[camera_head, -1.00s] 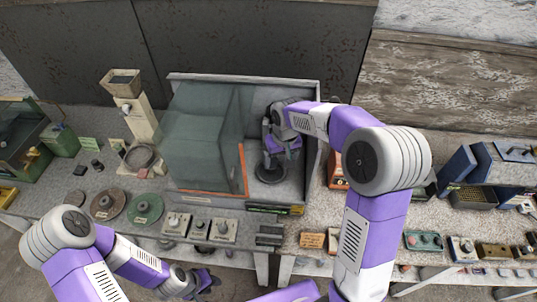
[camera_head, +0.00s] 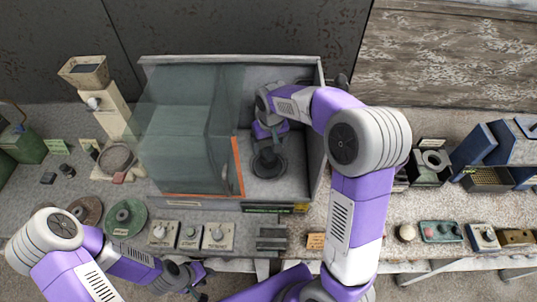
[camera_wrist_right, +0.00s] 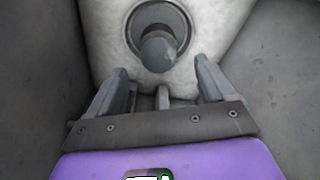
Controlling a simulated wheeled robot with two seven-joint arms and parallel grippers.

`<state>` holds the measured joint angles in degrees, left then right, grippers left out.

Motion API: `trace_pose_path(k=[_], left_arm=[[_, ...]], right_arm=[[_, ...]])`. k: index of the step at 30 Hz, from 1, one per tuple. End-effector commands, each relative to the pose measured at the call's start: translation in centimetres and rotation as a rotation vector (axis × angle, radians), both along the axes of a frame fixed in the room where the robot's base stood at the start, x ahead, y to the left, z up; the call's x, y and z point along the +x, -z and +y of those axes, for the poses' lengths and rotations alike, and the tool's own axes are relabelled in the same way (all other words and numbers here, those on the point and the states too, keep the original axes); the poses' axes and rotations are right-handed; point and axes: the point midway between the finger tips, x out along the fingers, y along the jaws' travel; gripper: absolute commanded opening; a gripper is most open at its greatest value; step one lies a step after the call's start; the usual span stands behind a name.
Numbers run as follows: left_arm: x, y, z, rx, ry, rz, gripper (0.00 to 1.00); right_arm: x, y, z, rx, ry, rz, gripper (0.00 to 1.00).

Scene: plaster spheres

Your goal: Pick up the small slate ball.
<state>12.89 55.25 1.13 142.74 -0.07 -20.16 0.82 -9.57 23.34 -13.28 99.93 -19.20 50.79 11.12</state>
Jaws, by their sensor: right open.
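A small dark grey ball (camera_wrist_right: 158,52), likely the slate ball, shows in the right wrist view in front of a dark round ring and a pale, rough surface. My right gripper (camera_wrist_right: 159,66) is open, with one finger on each side just short of the ball; I see no contact. In the head view my right gripper (camera_head: 268,136) is inside the grey open-fronted cabinet (camera_head: 305,180), above a dark round base (camera_head: 268,171). There the ball cannot be made out for certain. My left gripper (camera_head: 196,280) is low at the front, small and partly hidden; its jaws are unclear.
A glass panel (camera_head: 180,135) with an orange edge stands left of my right gripper. The cabinet's side wall is close on the right. Control boxes (camera_head: 190,235) and green disc (camera_head: 124,217) line the bench front. A pale ball (camera_head: 407,232) lies at front right.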

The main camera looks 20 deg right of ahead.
Motion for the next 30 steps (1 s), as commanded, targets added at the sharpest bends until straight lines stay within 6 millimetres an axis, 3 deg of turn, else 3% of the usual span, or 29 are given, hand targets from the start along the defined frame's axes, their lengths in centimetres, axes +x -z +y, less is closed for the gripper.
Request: trace_pose_path(k=[9,17,30], left_arm=[[0.0,0.1,0.0,0.000,0.000,-0.001,0.35],[0.0,0.1,0.0,0.000,0.000,-0.001,0.35],[0.0,0.1,0.0,0.000,0.000,-0.001,0.35]], right_arm=[[0.5,4.4,-0.3,-0.001,0.000,0.002,0.83],[0.5,4.7,-0.3,0.000,0.001,0.000,0.83],[0.5,4.7,-0.3,0.000,0.000,0.000,0.18]])
